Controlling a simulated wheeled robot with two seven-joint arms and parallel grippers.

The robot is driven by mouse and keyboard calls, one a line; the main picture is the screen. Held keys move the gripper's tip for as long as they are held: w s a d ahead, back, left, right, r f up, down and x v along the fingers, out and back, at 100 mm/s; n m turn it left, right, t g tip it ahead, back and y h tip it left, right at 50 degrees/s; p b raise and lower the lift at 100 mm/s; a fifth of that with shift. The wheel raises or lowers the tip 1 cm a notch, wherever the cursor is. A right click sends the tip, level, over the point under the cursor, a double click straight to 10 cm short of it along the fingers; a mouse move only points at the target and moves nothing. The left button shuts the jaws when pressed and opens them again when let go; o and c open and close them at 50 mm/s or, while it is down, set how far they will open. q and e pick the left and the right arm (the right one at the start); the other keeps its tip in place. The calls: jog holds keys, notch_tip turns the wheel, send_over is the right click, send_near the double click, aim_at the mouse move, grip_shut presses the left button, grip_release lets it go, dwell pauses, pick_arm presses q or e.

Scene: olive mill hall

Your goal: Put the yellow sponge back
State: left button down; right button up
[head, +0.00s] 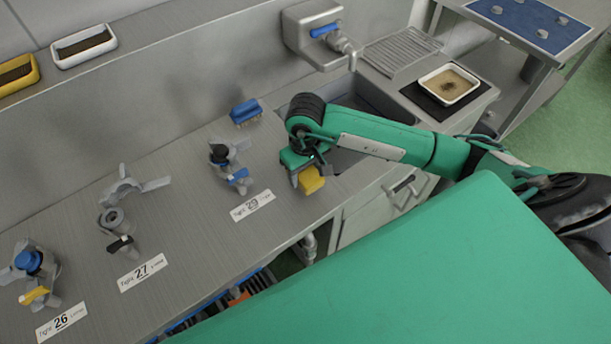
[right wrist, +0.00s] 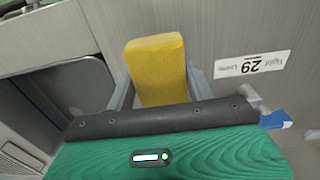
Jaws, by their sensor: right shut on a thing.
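The yellow sponge (head: 311,181) is a small block at the tip of my right arm in the head view. My right gripper (head: 303,178) is shut on it, above the metal counter (head: 180,205), just left of the sink. In the right wrist view the yellow sponge (right wrist: 157,70) stands out between the two grey fingers of my right gripper (right wrist: 155,90). I cannot tell whether the sponge touches the counter. My left gripper is in neither view.
A blue brush (head: 246,111) lies at the back, left of the sink (head: 350,110). Valves stand behind labels 26, 27 and 29 (head: 253,205). A white tray (head: 448,84) on a black mat sits right of the sink. White and yellow trays stand on the back ledge.

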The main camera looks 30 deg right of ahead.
aim_at(306, 179)
notch_tip(306, 179, down, 3)
jog(key=shift+f+p, duration=0.1)
jog(key=shift+p, duration=0.25)
jog(key=shift+f, duration=0.1)
jog(key=shift+f, duration=0.1)
jog(key=o, duration=1)
